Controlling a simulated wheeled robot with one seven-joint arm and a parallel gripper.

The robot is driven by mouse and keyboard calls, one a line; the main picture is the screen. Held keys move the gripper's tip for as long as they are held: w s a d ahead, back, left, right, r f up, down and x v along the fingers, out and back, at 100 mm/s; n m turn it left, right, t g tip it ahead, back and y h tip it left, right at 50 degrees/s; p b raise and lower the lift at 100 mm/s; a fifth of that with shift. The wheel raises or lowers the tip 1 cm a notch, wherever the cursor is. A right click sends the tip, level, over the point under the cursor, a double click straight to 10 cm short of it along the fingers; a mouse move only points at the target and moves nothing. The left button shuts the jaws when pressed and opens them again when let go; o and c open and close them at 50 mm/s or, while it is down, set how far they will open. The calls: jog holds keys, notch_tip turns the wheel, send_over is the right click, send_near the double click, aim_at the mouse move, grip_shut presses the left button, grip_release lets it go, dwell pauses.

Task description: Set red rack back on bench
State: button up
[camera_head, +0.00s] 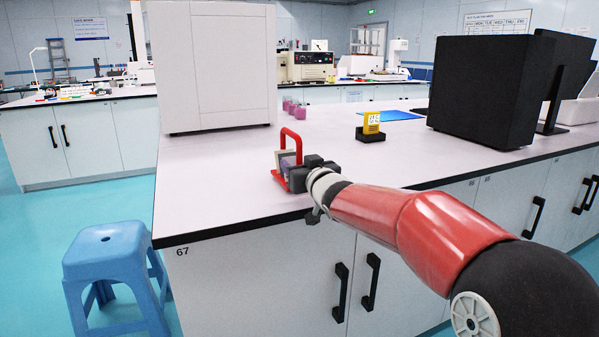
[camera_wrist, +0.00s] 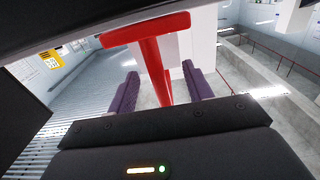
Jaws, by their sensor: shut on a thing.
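The red rack (camera_head: 299,148) is a red frame with an upright looped handle, low over the bench (camera_head: 215,190) near its front edge. I cannot tell whether its base touches the bench top. My gripper (camera_head: 289,165) is shut on the rack, reaching it from the right with my arm stretched over the front edge. In the wrist view, a red bar of the rack (camera_wrist: 158,70) with a crosspiece stands between the two purple fingers of my gripper (camera_wrist: 161,88). The rack's lower part is partly hidden by the gripper.
A large white box (camera_head: 212,65) stands behind the rack and a black box (camera_head: 490,88) at the right. A yellow block on a black base (camera_head: 371,128), a blue mat (camera_head: 392,115) and pink flasks (camera_head: 294,107) lie farther back. A blue stool (camera_head: 110,250) stands below.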

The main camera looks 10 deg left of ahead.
jog(key=shift+f, duration=0.25)
jog(key=o, duration=0.8)
jog(key=shift+f, duration=0.25)
jog(key=shift+c, duration=0.2)
jog(key=o, duration=0.4)
jog(key=shift+o, duration=0.2)
jog(key=shift+r, duration=0.1)
